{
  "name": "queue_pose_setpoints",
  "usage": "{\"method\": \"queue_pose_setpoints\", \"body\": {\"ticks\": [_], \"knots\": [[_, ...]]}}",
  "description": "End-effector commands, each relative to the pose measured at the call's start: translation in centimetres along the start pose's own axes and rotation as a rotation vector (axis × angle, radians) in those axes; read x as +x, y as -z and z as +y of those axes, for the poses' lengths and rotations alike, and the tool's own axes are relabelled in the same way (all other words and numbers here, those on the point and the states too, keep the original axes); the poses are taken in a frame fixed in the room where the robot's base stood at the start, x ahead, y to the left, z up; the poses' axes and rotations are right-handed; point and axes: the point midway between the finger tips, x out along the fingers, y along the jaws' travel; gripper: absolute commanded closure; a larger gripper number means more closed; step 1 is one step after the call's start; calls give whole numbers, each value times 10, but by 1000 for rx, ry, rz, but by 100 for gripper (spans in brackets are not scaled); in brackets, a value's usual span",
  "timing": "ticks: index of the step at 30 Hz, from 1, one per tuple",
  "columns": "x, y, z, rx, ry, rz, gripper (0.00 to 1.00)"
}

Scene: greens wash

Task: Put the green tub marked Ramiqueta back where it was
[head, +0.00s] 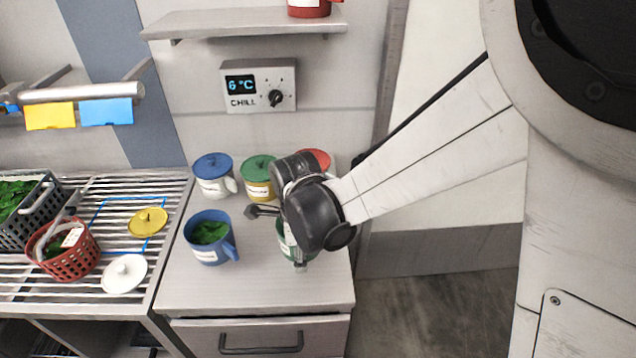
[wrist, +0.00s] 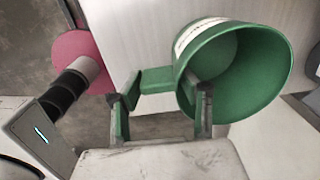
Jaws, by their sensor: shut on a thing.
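The green tub shows in the head view (head: 284,240), largely hidden behind my dark wrist, over the right part of the counter. A white label is on its side; its writing is too small to read. In the wrist view the green tub (wrist: 265,70) has no lid, looks empty inside, and its handle points toward my fingers. My gripper (wrist: 162,112) is shut on the green tub at its handle side. I cannot tell whether the tub's base touches the counter.
On the counter (head: 180,290) stand a blue tub of greens (head: 207,255), a blue-lidded white tub (head: 215,186), a green-lidded yellow tub (head: 257,188) and a partly hidden red lid (head: 318,157). The left rack holds baskets and loose lids. A shelf (head: 240,24) hangs above.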

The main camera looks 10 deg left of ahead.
Motion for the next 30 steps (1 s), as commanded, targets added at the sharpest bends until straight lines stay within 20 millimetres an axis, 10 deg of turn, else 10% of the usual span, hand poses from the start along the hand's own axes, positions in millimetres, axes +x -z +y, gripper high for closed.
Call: {"method": "queue_pose_setpoints", "body": {"ticks": [7, 8, 12, 30], "knots": [[4, 0, 0, 0, 0, 0, 100], [3, 0, 0, 0, 0, 0, 60], [2, 0, 0, 0, 0, 0, 45], [-37, 0, 1, -1, 0, 0, 45]]}}
